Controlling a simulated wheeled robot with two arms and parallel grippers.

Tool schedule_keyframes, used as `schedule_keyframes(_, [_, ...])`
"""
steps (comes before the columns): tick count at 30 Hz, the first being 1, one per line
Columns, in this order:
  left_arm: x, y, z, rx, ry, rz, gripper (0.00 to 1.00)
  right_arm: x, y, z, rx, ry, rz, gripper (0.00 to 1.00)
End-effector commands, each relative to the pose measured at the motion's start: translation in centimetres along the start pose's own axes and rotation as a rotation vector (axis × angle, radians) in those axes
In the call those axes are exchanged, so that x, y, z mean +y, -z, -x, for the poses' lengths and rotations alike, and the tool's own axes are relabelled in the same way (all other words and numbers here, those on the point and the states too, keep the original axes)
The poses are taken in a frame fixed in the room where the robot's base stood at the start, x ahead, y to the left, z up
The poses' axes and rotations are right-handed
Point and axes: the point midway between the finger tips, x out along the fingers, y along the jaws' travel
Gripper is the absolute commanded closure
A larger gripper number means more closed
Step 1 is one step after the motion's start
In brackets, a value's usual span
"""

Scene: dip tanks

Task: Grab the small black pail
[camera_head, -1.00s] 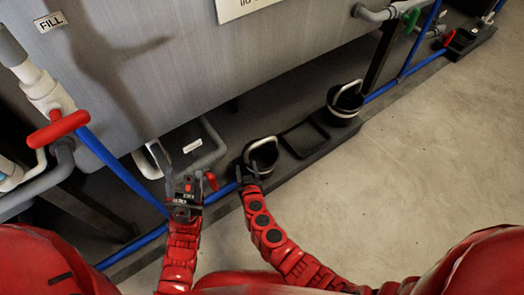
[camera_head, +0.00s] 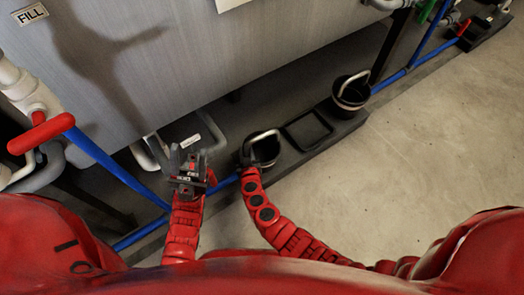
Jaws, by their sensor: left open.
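A black pail (camera_head: 267,152) with a pale curved handle (camera_head: 262,134) stands on the dark floor ledge near the centre. A second black pail (camera_head: 350,95), also with a pale handle, stands further up and right on the same ledge. I cannot tell for certain which is smaller. My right gripper (camera_head: 244,156) is at the left side of the nearer pail, close to its rim and handle. Its fingers are dark and partly lost against the pail, so its grip is unclear. My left gripper (camera_head: 188,158) is left of that pail, open and empty, with fingers apart.
An empty square recess (camera_head: 307,130) lies between the pails. A grey tank (camera_head: 200,50) rises behind. Blue pipes (camera_head: 115,170), grey pipes and a red valve handle (camera_head: 40,132) are at left. Open concrete floor (camera_head: 440,150) lies at right.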

Motion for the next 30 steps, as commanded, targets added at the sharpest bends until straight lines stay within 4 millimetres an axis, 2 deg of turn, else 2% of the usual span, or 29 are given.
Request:
schedule_keyframes(1, [0.0,0.0,0.0,0.0,0.0,0.0,0.5,0.0,0.0,0.0,0.0,0.0,0.0,0.81])
schedule_keyframes(4, [0.0,0.0,0.0,0.0,0.0,0.0,0.5,0.0,0.0,0.0,0.0,0.0,0.0,0.99])
schedule_keyframes(18, [-0.1,0.0,-0.2,0.0,0.002,-0.001,0.5,0.1,0.3,0.1,0.0,-0.001,0.001,1.0])
schedule_keyframes(22, [-0.7,0.3,-1.3,0.001,0.023,-0.008,0.5,0.3,2.1,0.9,0.001,-0.001,0.0,1.0])
schedule_keyframes(30, [-2.2,0.8,-4.0,-0.006,0.092,-0.025,0.5,0.7,7.5,3.1,0.002,-0.001,-0.003,1.0])
